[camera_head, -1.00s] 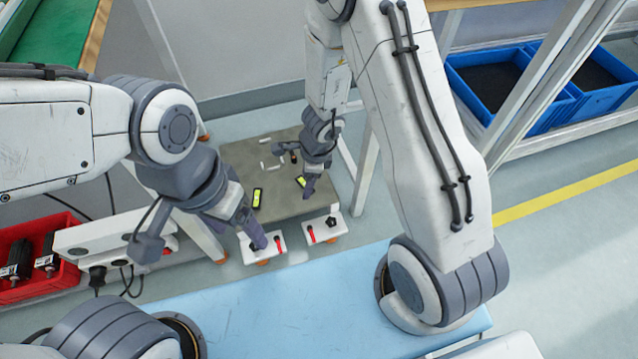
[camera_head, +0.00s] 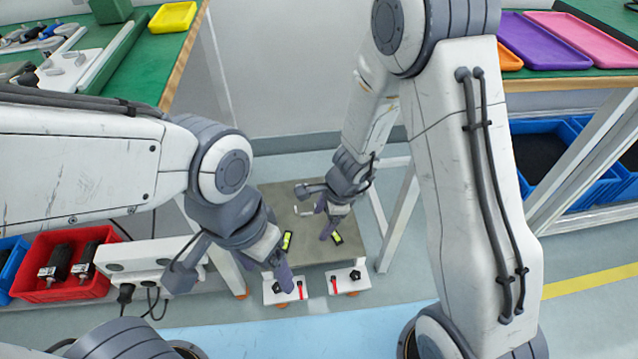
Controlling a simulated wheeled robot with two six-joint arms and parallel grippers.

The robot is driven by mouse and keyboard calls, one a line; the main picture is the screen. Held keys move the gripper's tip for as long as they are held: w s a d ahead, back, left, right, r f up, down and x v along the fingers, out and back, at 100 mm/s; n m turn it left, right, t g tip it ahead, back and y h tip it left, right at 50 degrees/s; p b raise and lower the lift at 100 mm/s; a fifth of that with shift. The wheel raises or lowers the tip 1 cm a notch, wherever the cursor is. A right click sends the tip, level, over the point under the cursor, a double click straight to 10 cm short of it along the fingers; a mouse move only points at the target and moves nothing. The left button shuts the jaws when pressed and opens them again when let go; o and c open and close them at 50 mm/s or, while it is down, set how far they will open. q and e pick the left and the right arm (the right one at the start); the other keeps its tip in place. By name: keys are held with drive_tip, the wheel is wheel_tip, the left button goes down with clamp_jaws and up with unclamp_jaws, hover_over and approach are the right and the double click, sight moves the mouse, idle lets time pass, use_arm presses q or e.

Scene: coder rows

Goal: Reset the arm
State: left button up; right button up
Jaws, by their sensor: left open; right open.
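My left gripper (camera_head: 284,277) hangs above the near left part of a low grey platform, close to a white block with a black knob and a red handle (camera_head: 283,291). Its fingers are open and I see nothing between them. My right gripper (camera_head: 328,218) is over the right part of the platform, pointing down. It is open and looks empty, near a small black and yellow-green device (camera_head: 337,238). A similar device (camera_head: 287,240) lies left of it on the platform. Both arms are bent at the elbow.
The grey platform (camera_head: 315,253) is low between two benches. A second white block (camera_head: 349,280) sits at its near edge. A red bin (camera_head: 60,290) with dark motors stands at left. Blue bins (camera_head: 560,190) are at right. Green benches hold a yellow tray (camera_head: 173,17) and a purple tray (camera_head: 543,42).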

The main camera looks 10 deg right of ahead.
drive_tip(key=s+d+r+n+t+h, duration=0.1)
drive_tip(key=s+d+r+n, duration=0.2)
drive_tip(key=d+r+n, duration=0.4)
drive_tip(key=s+d+r+n+h, duration=0.25)
drive_tip(key=d+r+n, duration=0.3)
drive_tip(key=n, duration=0.45)
drive_tip(key=s+a+r+n+g+y+p, duration=0.1)
drive_tip(key=s+a+r+n, duration=0.3)
drive_tip(key=s+a, duration=0.35)
drive_tip(key=s+a+r+n+g+y+p, duration=0.1)
drive_tip(key=s+a+r+n, duration=0.3)
drive_tip(key=s+a, duration=0.35)
wheel_tip(320, 180, up, 38)
drive_tip(key=d+p, duration=0.1)
drive_tip(key=p, duration=3.6)
drive_tip(key=shift+w+m+p, duration=0.25)
drive_tip(key=shift+m+p, duration=0.05)
